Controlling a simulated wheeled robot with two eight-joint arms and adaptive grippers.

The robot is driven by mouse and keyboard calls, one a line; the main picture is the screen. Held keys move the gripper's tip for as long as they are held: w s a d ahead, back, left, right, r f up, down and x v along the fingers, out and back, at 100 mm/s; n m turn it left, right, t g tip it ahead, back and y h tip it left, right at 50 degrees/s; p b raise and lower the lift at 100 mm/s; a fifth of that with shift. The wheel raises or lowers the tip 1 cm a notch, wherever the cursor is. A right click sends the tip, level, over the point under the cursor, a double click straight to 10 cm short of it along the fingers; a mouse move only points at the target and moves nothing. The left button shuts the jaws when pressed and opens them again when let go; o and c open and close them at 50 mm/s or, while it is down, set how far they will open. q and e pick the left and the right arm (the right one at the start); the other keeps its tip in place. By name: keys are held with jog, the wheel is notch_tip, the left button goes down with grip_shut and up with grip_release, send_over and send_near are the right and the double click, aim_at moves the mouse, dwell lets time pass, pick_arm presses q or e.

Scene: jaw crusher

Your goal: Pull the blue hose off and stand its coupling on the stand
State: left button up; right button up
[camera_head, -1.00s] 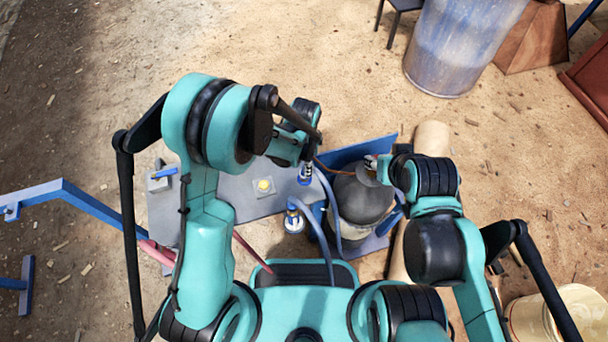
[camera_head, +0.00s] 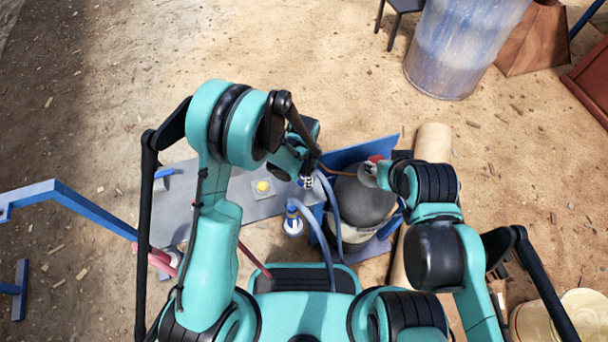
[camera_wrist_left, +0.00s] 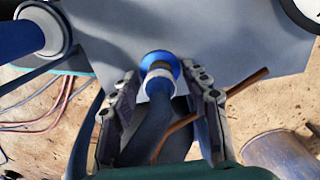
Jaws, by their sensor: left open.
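A blue hose (camera_head: 328,195) runs up to a coupling under my left gripper (camera_head: 307,182). In the left wrist view, the coupling (camera_wrist_left: 160,68) has a blue rim and a pale collar, and its hose (camera_wrist_left: 152,122) hangs down between the fingers. My left gripper (camera_wrist_left: 163,110) is open, one finger on each side of the hose, not visibly clamped on it. A second blue hose ends in a white-and-blue coupling (camera_head: 293,222), lower left of the gripper. I cannot make out which piece is the stand. My right gripper (camera_head: 371,172) is beside a red part; its fingers are unclear.
A grey plate (camera_head: 262,205) carries a small box with a yellow button (camera_head: 263,187). A dark grey tank (camera_head: 362,200) stands right of the hoses. A thin orange-brown pipe (camera_wrist_left: 250,82) crosses behind the right finger. A blue barrel (camera_head: 455,50) stands at the back.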

dwell(0.6)
pick_arm(q)
grip_shut()
jog(key=shift+r, duration=0.2)
jog(key=shift+r+p, duration=1.8)
jog(key=shift+r, duration=1.05)
